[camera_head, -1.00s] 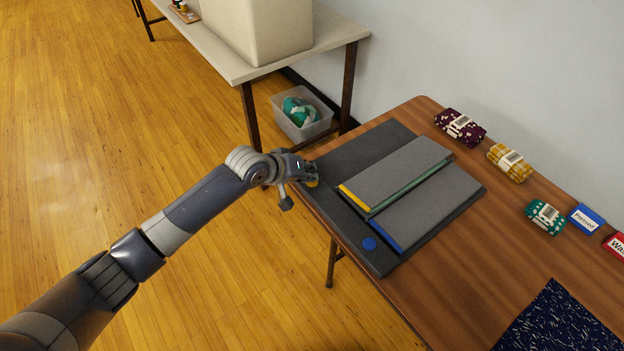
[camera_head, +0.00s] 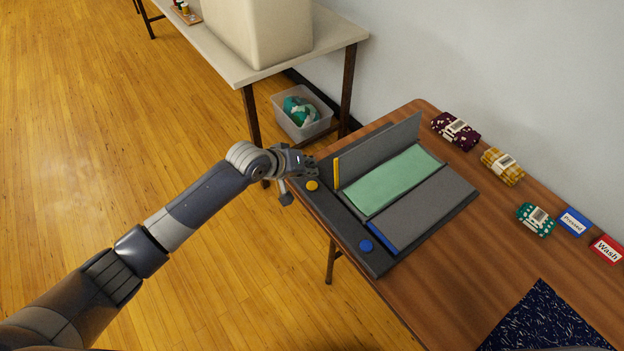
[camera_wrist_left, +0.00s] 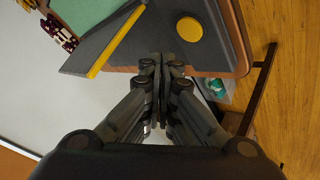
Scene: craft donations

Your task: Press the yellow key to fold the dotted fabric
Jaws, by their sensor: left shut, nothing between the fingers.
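The yellow key (camera_head: 312,186) is a round button at the left end of the dark folding board (camera_head: 375,262). My left gripper (camera_head: 311,170) is shut and empty, just beyond the key and apart from it in the picture. In the left wrist view the yellow key (camera_wrist_left: 190,29) is uncovered, beside the closed fingertips (camera_wrist_left: 160,63). The yellow-edged flap (camera_head: 378,150) stands upright. Pale green fabric (camera_head: 393,180) lies on the board's middle panel; I cannot make out dots on it. The blue-edged flap (camera_head: 425,212) lies flat. My right gripper is not in view.
A blue key (camera_head: 366,246) is at the board's near corner. Folded maroon (camera_head: 455,131), yellow (camera_head: 502,167) and teal dotted (camera_head: 537,218) bundles lie right, near blue (camera_head: 574,221) and red (camera_head: 607,249) signs. Navy fabric (camera_head: 545,320) lies in front.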

